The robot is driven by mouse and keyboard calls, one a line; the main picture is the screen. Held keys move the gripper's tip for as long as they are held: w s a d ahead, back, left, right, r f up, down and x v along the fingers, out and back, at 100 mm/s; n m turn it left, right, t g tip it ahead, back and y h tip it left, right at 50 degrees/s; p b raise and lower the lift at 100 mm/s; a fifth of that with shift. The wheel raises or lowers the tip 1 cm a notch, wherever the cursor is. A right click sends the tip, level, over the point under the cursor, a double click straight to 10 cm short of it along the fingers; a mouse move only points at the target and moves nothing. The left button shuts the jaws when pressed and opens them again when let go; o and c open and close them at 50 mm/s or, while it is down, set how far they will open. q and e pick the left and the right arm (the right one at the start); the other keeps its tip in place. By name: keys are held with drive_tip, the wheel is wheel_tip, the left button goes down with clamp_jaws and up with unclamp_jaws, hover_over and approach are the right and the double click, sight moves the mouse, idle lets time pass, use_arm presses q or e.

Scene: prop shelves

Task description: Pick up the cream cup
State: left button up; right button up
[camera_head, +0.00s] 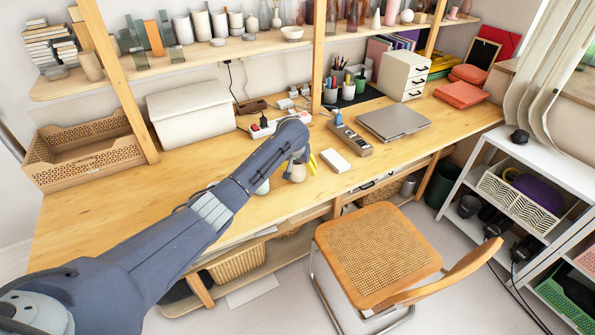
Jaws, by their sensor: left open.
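A small cream cup (297,174) stands on the wooden desk (110,208) near its front edge, in the middle of the head view. My left gripper (301,158) is open and reaches down right over the cup, its fingers close to the cup's upper part. The gripper and wrist hide the cup's top, and I cannot tell whether the fingers touch it. A pale rounded object (262,187) shows partly behind my left forearm, left of the cup. My right gripper is not in view.
A yellow item (312,162) is close beside the gripper. A white box (335,161) and a wooden organizer (350,138) lie to the right, with a laptop (393,122) beyond. A cane chair (377,250) stands in front.

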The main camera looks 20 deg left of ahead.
use_arm(q)
drive_tip(key=shift+w+f, duration=0.25)
drive_tip(key=shift+f, duration=0.4)
drive_tip(key=c, duration=1.4)
drive_tip(key=shift+r, duration=0.1)
